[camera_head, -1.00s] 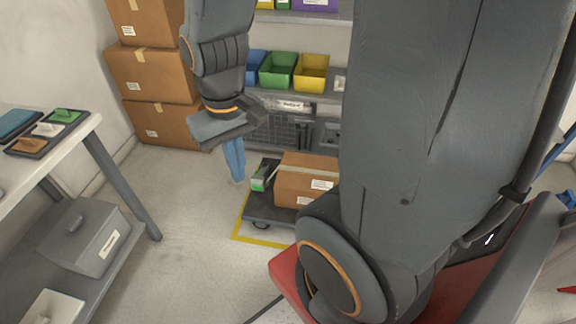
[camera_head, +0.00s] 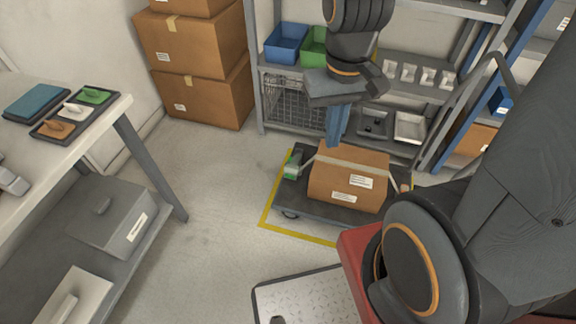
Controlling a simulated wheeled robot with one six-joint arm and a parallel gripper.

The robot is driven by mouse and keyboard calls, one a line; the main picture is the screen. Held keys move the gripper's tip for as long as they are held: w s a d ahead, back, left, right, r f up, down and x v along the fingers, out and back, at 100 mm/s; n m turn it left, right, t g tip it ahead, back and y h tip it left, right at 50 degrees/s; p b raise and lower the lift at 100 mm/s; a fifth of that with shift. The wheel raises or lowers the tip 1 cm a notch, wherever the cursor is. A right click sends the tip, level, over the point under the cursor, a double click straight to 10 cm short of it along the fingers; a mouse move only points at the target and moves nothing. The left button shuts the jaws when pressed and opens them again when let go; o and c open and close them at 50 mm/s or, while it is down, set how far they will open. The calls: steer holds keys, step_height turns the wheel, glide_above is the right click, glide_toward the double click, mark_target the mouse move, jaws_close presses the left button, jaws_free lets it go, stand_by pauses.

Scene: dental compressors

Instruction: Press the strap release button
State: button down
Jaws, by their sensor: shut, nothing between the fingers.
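A cardboard box (camera_head: 345,185) sits on a low dark cart (camera_head: 322,211), with a light strap (camera_head: 352,162) across its top. A small green and grey device (camera_head: 293,163) stands at the cart's left edge, beside the box; it may be the strap's buckle, and I cannot make out a button on it. My gripper (camera_head: 337,143) points down with its blue fingers shut and empty. In the picture its tips are at the box's upper rear edge, right of the device. I cannot tell its height above the box.
A yellow floor line (camera_head: 284,230) borders the cart. Shelving (camera_head: 262,95) with bins stands behind it, and stacked boxes (camera_head: 205,90) stand at the back left. A workbench (camera_head: 88,130) is at left. The floor between bench and cart is clear.

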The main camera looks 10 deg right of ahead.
stand_by(0.3)
steer(key=w+f+n+b, duration=1.2)
steer(key=w+f+b, duration=2.4)
steer(key=w+f, duration=0.7)
step_height(320, 180, down, 4)
steer(key=shift+w+d+f+b, duration=0.15)
steer(key=shift+d+b, duration=0.15)
steer(key=shift+b, duration=0.1)
step_height(320, 180, down, 14)
steer(key=b, duration=0.6)
steer(key=shift+b, duration=0.4)
steer(key=shift+f, duration=0.1)
